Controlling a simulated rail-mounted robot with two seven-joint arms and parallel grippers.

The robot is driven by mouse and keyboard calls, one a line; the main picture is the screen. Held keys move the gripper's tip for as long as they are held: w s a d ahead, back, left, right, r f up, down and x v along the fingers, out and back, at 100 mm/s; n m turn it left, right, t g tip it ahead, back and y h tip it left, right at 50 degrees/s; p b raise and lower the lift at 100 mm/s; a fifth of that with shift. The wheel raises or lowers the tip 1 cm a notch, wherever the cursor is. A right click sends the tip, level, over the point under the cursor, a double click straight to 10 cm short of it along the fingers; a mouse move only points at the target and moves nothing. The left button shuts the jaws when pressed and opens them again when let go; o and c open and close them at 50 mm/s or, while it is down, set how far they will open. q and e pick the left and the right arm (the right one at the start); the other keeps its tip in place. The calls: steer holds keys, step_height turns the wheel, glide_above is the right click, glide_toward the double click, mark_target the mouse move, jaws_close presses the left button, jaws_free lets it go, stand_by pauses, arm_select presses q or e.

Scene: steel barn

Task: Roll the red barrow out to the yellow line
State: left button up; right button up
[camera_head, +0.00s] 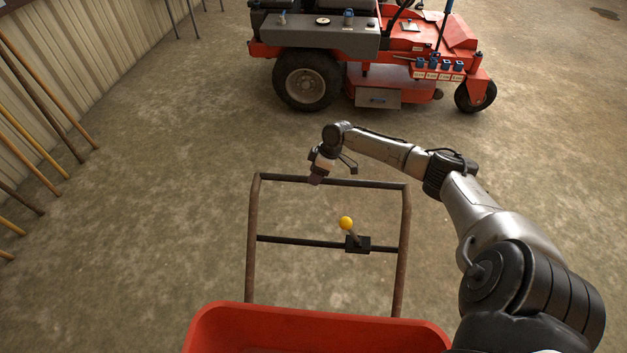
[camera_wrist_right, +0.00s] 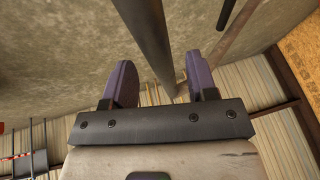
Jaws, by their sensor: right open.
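The red barrow (camera_head: 310,318) stands at the bottom of the head view, its tub cut off by the lower edge. Its frame rises away from me to a dark top handlebar (camera_head: 370,184). A lever with a yellow knob (camera_head: 346,223) sits on the lower crossbar. My right gripper (camera_head: 317,176) is at the left part of the handlebar. In the right wrist view, its purple fingers (camera_wrist_right: 162,78) are open, with the dark bar (camera_wrist_right: 148,40) showing between them; I cannot tell whether they touch it. My left gripper is out of view. No yellow line shows.
A red ride-on mower (camera_head: 375,55) stands beyond the handlebar. Long-handled poles (camera_head: 35,120) lean on the corrugated wall (camera_head: 75,45) at left. The concrete floor (camera_head: 190,190) is bare between the barrow, wall and mower.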

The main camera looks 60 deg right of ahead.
steer(key=shift+x, duration=0.8)
steer(key=shift+c, duration=0.2)
jaws_close()
steer(key=shift+d, duration=0.1)
